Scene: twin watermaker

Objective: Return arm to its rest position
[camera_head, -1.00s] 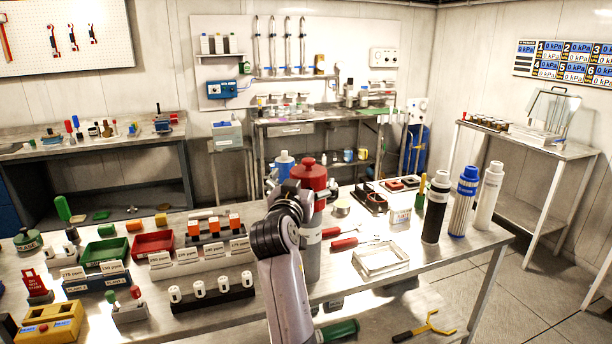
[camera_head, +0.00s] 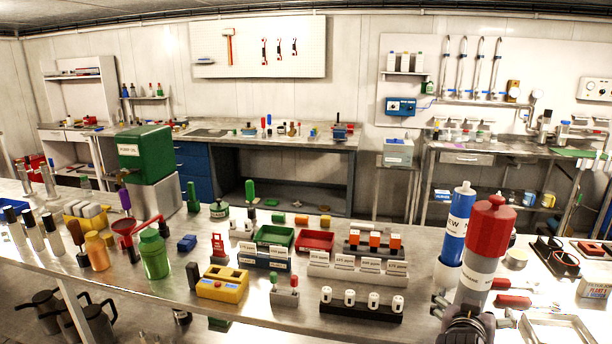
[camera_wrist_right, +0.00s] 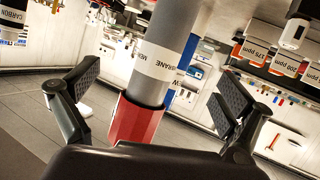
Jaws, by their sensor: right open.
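My right gripper shows in the right wrist view (camera_wrist_right: 158,82) with its two black fingers spread wide. A grey cylinder labelled MEMBRANE (camera_wrist_right: 162,62) with a red cap (camera_wrist_right: 135,120) shows in the gap between the fingers, clear of both pads; its depth is hard to judge. In the head view the grey cylinder (camera_head: 474,282) with its red cap (camera_head: 490,227) stands upright on the bench at the right. The dark wrist of my right arm (camera_head: 464,328) is in front of its lower part, and the fingertips are unclear there. My left gripper is not in view.
A blue cylinder labelled NEW (camera_head: 457,225) stands close behind the red-capped one. A black holder with white vials (camera_head: 360,308), white tags (camera_head: 357,262) and a red tray (camera_head: 315,240) lie to the left. A white frame (camera_head: 556,328) lies at the right.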

